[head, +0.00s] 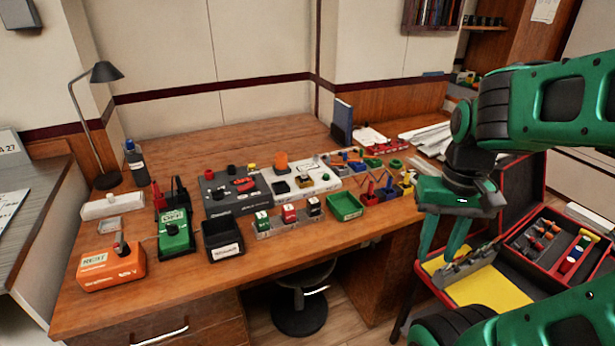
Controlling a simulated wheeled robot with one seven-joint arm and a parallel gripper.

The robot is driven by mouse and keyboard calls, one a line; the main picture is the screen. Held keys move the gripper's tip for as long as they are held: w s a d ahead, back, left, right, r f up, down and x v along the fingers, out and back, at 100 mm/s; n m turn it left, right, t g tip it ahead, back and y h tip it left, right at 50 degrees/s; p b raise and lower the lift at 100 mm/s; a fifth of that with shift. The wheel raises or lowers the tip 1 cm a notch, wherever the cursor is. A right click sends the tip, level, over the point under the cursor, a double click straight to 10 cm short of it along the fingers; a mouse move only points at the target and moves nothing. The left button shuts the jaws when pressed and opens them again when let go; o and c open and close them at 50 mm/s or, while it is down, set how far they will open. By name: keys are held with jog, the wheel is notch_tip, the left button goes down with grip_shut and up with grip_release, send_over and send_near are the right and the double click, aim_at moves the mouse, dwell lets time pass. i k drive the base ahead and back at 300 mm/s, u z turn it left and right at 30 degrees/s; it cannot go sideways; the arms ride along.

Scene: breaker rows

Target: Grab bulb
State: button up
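My gripper (437,255) hangs at the right, with its two green fingers pointing down and apart, and nothing visible between them. It is over the left part of an open red case (571,268) with a yellow panel (490,287). A grey strip with small parts (467,264) lies by the fingertips; I cannot tell whether they touch it. I cannot pick out a bulb for certain. Small orange and red parts (540,231) sit in the case, too small to name.
The wooden desk (190,297) holds an orange meter (111,269), a green meter (176,235), a black bin (224,238), a green tray (346,206) and a grey panel (236,192). A lamp (103,73) stands at the back left. A stool (300,312) is under the desk.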

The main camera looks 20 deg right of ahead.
aim_at(304, 178)
jog(key=i, duration=0.95)
jog(key=u, duration=0.05)
